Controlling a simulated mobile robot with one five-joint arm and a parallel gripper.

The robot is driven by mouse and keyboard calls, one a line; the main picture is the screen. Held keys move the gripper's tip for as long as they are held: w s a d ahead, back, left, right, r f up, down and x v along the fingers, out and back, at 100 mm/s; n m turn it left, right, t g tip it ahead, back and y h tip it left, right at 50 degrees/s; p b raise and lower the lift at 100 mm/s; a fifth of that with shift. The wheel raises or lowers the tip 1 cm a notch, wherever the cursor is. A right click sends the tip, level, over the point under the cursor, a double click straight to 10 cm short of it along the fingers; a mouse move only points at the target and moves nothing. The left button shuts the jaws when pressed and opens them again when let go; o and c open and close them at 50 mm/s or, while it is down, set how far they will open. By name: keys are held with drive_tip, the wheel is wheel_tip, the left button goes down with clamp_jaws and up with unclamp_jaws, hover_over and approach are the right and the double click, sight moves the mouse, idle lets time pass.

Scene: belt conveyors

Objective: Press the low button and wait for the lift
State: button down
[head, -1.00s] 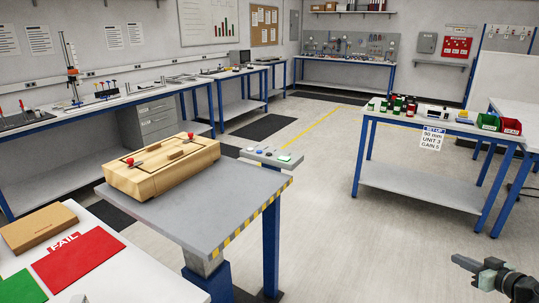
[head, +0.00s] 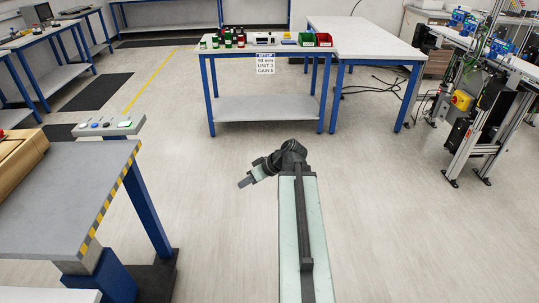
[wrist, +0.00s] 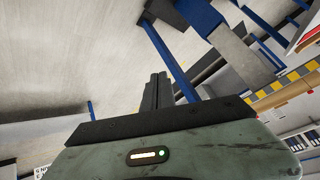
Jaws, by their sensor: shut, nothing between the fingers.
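A grey button panel (head: 137,128) stands on a blue post at the left of the head view. It carries a few small round buttons, one of them blue (head: 95,125), and a lit green patch (head: 124,124). I cannot read which button is the low one. The lift table (head: 75,180) has a grey top with a yellow-black striped edge, just in front of the panel. My gripper (head: 245,182) is shut and empty over open floor, well to the right of the panel and lift. Its closed fingers also show in the wrist view (wrist: 157,92).
A wooden case (head: 22,152) sits on the lift table, cut by the picture edge. A blue-legged bench (head: 265,54) with bottles and bins stands ahead, with a white table (head: 365,38) beside it. Conveyor machinery (head: 490,110) stands at right. The floor between is clear.

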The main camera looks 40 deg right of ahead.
drive_tip(key=a+m+g+h+p, duration=0.1)
drive_tip(key=a+g+h+p, duration=0.3)
drive_tip(key=a, duration=2.4)
drive_tip(key=s+r+g+p, duration=0.1)
drive_tip(key=g+p, duration=0.1)
drive_tip(key=g, duration=0.1)
drive_tip(key=shift+a+g+h, duration=0.3)
drive_tip(key=shift+a+f, duration=0.1)
